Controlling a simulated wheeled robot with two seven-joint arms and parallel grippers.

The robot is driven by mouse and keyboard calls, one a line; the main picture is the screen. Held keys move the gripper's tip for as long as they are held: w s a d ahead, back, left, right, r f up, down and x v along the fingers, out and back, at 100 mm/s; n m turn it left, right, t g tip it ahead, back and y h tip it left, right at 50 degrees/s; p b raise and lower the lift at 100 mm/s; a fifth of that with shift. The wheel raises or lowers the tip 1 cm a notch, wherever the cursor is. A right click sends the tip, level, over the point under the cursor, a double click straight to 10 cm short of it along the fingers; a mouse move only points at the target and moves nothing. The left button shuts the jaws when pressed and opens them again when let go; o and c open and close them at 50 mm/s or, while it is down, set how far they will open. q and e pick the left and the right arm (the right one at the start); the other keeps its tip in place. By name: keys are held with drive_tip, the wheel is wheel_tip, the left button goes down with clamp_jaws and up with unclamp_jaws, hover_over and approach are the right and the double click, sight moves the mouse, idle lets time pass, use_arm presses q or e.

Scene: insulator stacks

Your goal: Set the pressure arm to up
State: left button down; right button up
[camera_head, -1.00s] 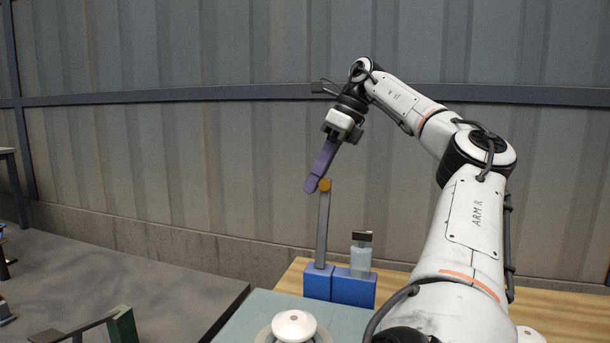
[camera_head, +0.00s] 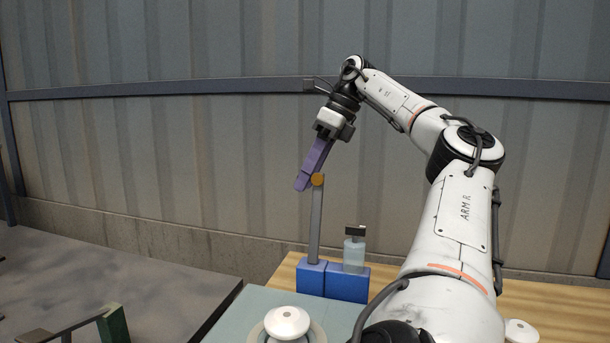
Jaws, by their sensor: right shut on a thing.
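The pressure arm is a purple bar (camera_head: 315,162) joined by an orange-brown pivot (camera_head: 317,180) to the top of a grey post (camera_head: 315,222). The post rises from a blue base (camera_head: 333,281). The bar slopes up and to the right from its lower end, which lies just left of the pivot. My right gripper (camera_head: 329,136) is shut on the bar's upper end, high above the base. Its fingers partly hide that end. My left gripper is not in view.
A pale cylinder with a dark top (camera_head: 355,250) stands on the blue base, right of the post. A white rounded insulator piece (camera_head: 287,323) is at the front. A green block with a bar (camera_head: 112,324) is at lower left. A corrugated wall (camera_head: 200,150) stands behind.

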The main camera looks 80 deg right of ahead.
drive_tip(key=shift+s+d+f, duration=0.15)
drive_tip(key=shift+s+f, duration=0.15)
drive_tip(key=shift+s, duration=0.2)
drive_tip(key=shift+d+r, duration=0.1)
drive_tip(key=shift+r, duration=0.2)
drive_tip(key=a+p+v, duration=0.1)
drive_tip(key=p+v, duration=0.1)
drive_tip(key=v, duration=0.7)
drive_tip(key=shift+w+d+r+p, duration=0.25)
drive_tip(key=shift+d+r+p, duration=0.1)
drive_tip(key=shift+r, duration=0.25)
